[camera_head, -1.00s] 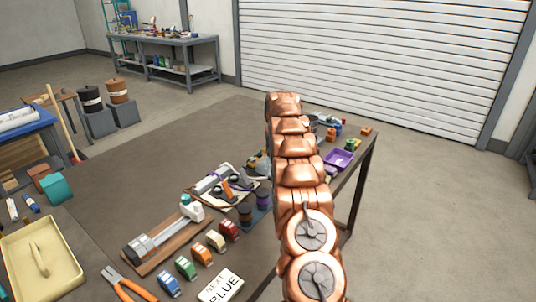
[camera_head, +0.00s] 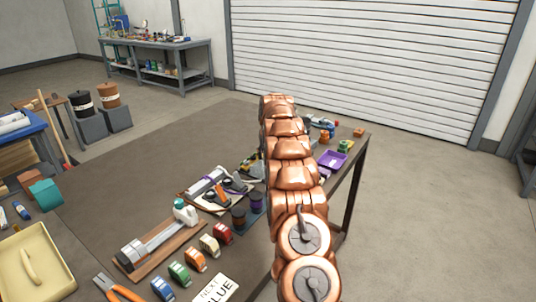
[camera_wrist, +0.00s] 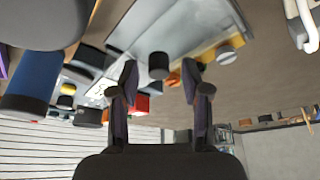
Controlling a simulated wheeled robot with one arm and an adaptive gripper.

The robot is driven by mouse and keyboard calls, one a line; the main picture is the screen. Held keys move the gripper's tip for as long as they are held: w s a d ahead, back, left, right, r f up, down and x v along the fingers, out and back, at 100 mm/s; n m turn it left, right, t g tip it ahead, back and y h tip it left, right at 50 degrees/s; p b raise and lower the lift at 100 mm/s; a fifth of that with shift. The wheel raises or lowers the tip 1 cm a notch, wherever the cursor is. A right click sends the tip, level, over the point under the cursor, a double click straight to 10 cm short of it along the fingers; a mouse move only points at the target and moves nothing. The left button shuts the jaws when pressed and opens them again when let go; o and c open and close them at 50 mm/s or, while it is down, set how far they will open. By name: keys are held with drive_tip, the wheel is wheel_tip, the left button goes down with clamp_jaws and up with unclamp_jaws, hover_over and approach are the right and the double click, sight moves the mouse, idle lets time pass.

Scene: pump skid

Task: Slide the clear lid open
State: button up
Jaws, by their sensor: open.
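In the wrist view, a pale see-through panel (camera_wrist: 185,20), which looks like the clear lid, spans the top middle at a slant. A dark round knob (camera_wrist: 158,65) shows close to its edge, and a grey knob (camera_wrist: 226,52) sits further right. My gripper (camera_wrist: 161,76) is open, and the dark knob appears between its two fingertips. I cannot tell whether either finger touches it. Orange and red parts show behind the fingers. In the head view my copper-coloured arm hides my gripper, and I cannot make out the lid there.
A blue cylinder (camera_wrist: 32,80) and a large grey rounded thing (camera_wrist: 40,18) are close at the left of the wrist view. On the table, spools (camera_head: 239,217), coloured tape dispensers (camera_head: 196,260) and a purple tray (camera_head: 332,160) stand near my arm. The table's left middle is bare.

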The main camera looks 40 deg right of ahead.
drive_tip(key=shift+r, duration=0.1)
drive_tip(key=v, duration=1.1)
drive_tip(key=shift+r, duration=0.35)
drive_tip(key=shift+s, duration=0.15)
drive_tip(key=shift+a, duration=0.15)
